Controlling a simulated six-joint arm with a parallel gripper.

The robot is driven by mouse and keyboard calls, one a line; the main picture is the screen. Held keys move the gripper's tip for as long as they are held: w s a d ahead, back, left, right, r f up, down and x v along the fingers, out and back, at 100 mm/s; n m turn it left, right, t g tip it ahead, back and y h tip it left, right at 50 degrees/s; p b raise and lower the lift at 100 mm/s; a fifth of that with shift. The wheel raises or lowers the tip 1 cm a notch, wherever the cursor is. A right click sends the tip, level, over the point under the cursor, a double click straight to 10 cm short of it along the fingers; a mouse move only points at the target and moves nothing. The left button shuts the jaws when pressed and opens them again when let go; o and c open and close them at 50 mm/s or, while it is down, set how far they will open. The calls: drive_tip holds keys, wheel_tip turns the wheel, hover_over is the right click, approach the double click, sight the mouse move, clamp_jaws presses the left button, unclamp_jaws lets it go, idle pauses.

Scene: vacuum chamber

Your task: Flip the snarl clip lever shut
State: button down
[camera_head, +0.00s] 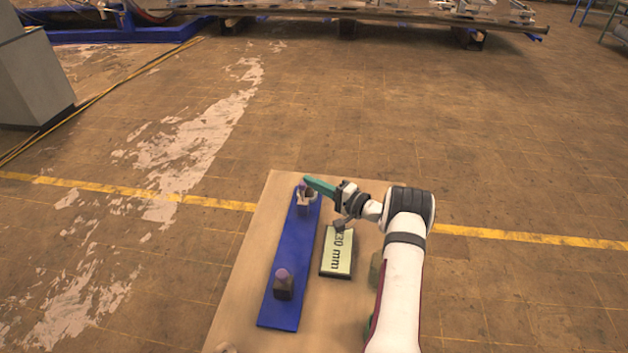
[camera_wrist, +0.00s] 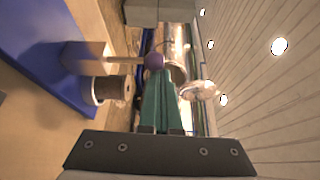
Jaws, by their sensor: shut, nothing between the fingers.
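A clip (camera_head: 305,199) stands at the far end of a blue board (camera_head: 271,316). In the wrist view its block (camera_wrist: 85,55) carries a thin lever that ends in a purple ball knob (camera_wrist: 154,61). A short cylinder (camera_wrist: 108,89) sits beside the block. My gripper (camera_head: 308,181) has teal fingers that are shut and empty, at the far end of the board by the clip. In the wrist view the fingertips (camera_wrist: 159,84) appear right at the ball knob; I cannot tell whether they touch it. The fingers hide part of what lies behind them.
A dark block with a purple top (camera_head: 283,283) stands at the board's near end. A display reading 30 mm (camera_head: 338,250) lies right of the board, below my wrist. The wooden table (camera_head: 240,300) has bare surface left of the board. Open floor surrounds the table.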

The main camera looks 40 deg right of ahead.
drive_tip(key=shift+s+a, duration=0.4)
wheel_tip(320, 180, up, 3)
drive_tip(key=w+d, duration=0.1)
drive_tip(key=d, duration=0.1)
drive_tip(key=s+d+f, duration=0.3)
drive_tip(key=s+d, duration=0.1)
drive_tip(key=s, duration=0.4)
drive_tip(key=shift+d+f, duration=0.2)
drive_tip(key=shift+f, duration=0.05)
